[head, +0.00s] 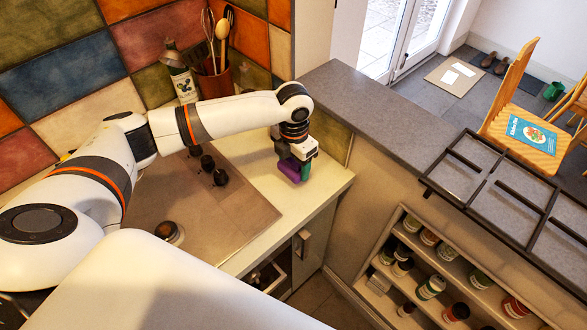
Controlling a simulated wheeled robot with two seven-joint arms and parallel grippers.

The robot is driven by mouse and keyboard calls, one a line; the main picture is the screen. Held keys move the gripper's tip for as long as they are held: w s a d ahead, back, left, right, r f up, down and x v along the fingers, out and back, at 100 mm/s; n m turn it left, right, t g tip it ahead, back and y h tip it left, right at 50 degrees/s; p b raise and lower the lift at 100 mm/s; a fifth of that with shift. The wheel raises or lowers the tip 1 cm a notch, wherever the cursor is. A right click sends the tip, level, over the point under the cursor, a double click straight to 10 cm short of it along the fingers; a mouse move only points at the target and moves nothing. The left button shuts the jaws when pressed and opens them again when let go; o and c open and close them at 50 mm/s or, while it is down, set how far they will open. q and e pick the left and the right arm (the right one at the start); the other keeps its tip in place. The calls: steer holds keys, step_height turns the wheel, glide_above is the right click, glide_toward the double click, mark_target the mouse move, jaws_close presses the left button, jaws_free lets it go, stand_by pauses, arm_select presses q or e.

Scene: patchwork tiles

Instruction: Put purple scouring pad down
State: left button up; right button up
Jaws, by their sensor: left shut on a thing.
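The purple scouring pad (290,168) is in my left gripper (299,172), near the right end of the cream counter (318,189). The gripper points down and is shut on the pad. A green part shows at the right of the purple; I cannot tell whether it belongs to the pad or the gripper. I cannot tell whether the pad touches the counter or is just above it. My right gripper is not in view.
A stove top (215,215) with dark knobs lies left of the pad. A bottle (180,75) and a utensil crock (215,82) stand at the back. A grey ledge (375,110) bounds the counter at right. Bare counter shows around the gripper.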

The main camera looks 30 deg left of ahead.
mark_target(294, 172)
arm_select(q)
step_height(294, 172, down, 3)
steer(key=shift+s+f+p, duration=0.1)
steer(key=shift+f+p, duration=0.05)
steer(key=shift+p, duration=0.3)
steer(key=shift+f, duration=0.15)
steer(key=shift+f, duration=0.1)
steer(key=o, duration=0.9)
step_height(294, 172, up, 12)
steer(key=b, duration=0.3)
